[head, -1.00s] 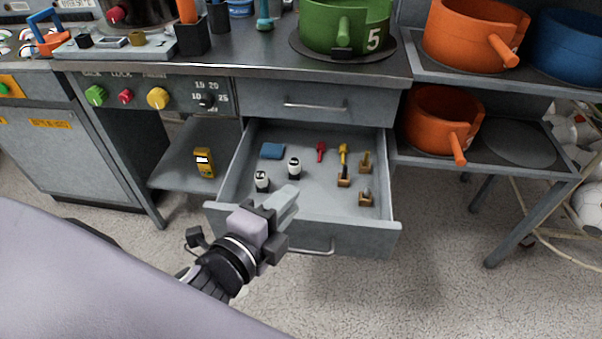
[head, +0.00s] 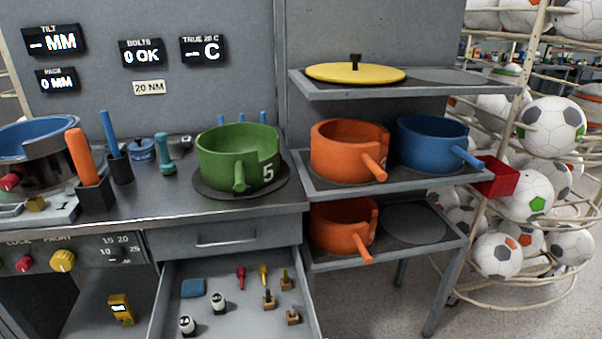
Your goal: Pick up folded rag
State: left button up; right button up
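The folded rag is most likely the small flat blue rectangle (head: 193,288), lying in the back left of the open drawer (head: 233,325). Two white-and-black bottles or jars lie close to it: one (head: 219,303) to its right and one (head: 187,325) in front. Nothing covers the rag. Neither of my grippers is in view now.
The drawer also holds a red tool (head: 241,278), a yellow tool (head: 263,274) and several wooden-handled stamps. A green pot (head: 238,160) marked 5 stands on the bench above. A ball rack (head: 520,200) stands beyond.

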aim_at(193, 288)
jog(key=u, duration=0.7)
